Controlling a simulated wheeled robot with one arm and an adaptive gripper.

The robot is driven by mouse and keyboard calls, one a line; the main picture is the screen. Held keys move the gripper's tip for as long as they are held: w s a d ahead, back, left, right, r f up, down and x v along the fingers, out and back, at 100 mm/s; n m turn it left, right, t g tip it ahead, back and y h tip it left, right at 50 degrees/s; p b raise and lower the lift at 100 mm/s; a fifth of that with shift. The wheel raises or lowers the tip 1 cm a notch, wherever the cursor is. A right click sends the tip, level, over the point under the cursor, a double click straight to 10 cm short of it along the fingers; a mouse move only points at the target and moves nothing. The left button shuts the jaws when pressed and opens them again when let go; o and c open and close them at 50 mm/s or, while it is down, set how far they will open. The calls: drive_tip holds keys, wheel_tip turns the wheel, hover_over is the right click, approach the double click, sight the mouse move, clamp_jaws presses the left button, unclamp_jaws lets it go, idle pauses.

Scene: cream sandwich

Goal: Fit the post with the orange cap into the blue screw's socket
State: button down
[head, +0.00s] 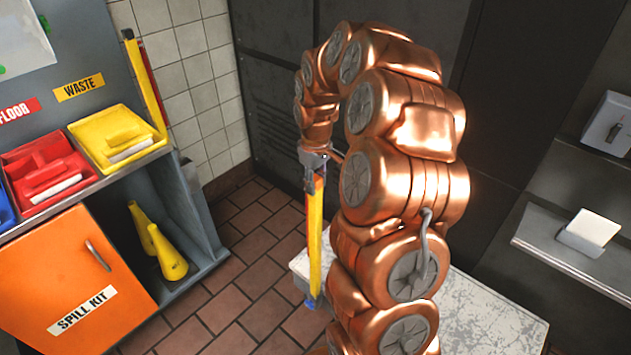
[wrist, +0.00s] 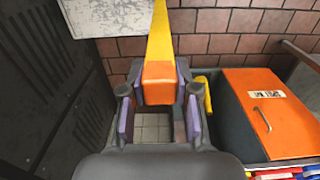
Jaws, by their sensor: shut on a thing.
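My gripper (head: 316,158) points downward at the end of my copper arm and is shut on the post (head: 315,230). The post is long and yellow with an orange side, and hangs nearly upright beside the pale table's left edge. In the wrist view its orange cap (wrist: 159,82) sits between the purple pads of my gripper (wrist: 160,95), with the yellow post (wrist: 160,30) running away behind it. A small blue piece (head: 310,304) shows at the post's lower end. I cannot tell whether it is the post's tip or the blue screw. No socket is clearly visible.
The worn white table (head: 480,305) stands partly hidden behind my arm. At left are an orange spill kit cabinet (head: 70,270), red (head: 45,170) and yellow bins (head: 115,140), and yellow cones (head: 165,255). A shelf (head: 570,250) is at right. Tiled floor (head: 235,255) is clear between.

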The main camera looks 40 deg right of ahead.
sight(315, 204)
drive_tip(key=shift+f+b, duration=1.7)
drive_tip(key=shift+f, duration=2.3)
idle(0.4)
drive_tip(key=c, duration=0.8)
unclamp_jaws()
drive_tip(key=shift+o, duration=0.2)
wheel_tip(315, 204, up, 11)
drive_tip(key=shift+f, duration=0.1)
drive_tip(key=shift+r, duration=0.6)
